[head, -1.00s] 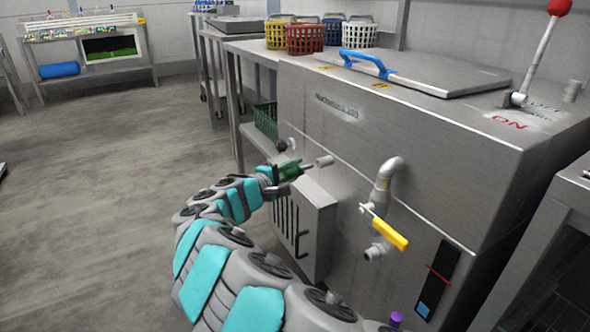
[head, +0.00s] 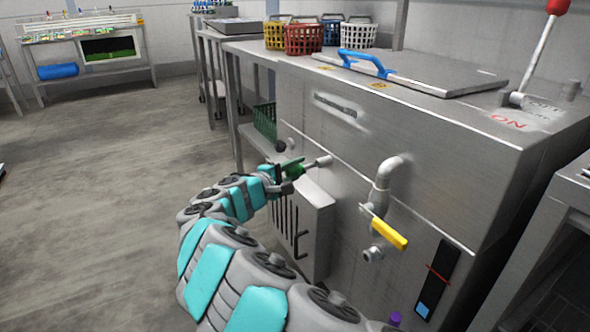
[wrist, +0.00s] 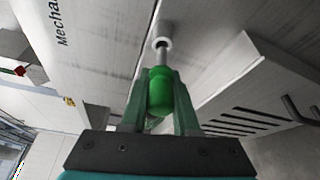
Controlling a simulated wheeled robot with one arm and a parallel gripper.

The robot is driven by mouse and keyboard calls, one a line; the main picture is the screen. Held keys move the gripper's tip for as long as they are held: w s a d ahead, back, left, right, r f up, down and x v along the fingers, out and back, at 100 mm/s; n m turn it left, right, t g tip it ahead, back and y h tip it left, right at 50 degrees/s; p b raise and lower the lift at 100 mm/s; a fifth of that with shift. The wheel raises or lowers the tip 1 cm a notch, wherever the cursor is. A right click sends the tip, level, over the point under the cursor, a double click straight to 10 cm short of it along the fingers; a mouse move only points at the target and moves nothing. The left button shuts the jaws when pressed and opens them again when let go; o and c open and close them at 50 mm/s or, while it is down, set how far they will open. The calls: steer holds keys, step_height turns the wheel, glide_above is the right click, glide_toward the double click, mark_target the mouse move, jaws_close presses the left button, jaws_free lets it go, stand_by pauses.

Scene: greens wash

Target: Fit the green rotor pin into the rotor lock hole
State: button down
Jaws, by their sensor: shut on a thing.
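The green rotor pin (head: 293,170) is held between the fingers of my gripper (head: 284,173), beside the front of the steel machine. In the wrist view, the shut fingers (wrist: 159,98) flank the pin's green body (wrist: 160,90). Its thin metal shaft (wrist: 161,57) points away from the gripper. The shaft's end meets the mouth of a short metal tube, the rotor lock hole (wrist: 163,43), which also shows in the head view (head: 325,161). The shaft lines up closely with the tube; how deep the tip sits is hidden.
A vented box (head: 309,225) sticks out just below the pin. A bent pipe (head: 385,180) and a yellow-handled valve (head: 388,233) are to the right. A dark knob (head: 280,146) is just to the left.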

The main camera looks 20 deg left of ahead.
steer(key=shift+w+d+b, duration=0.4)
steer(key=shift+w+d, duration=1)
steer(key=shift+w, duration=0.25)
steer(key=c, duration=0.6)
jaws_free()
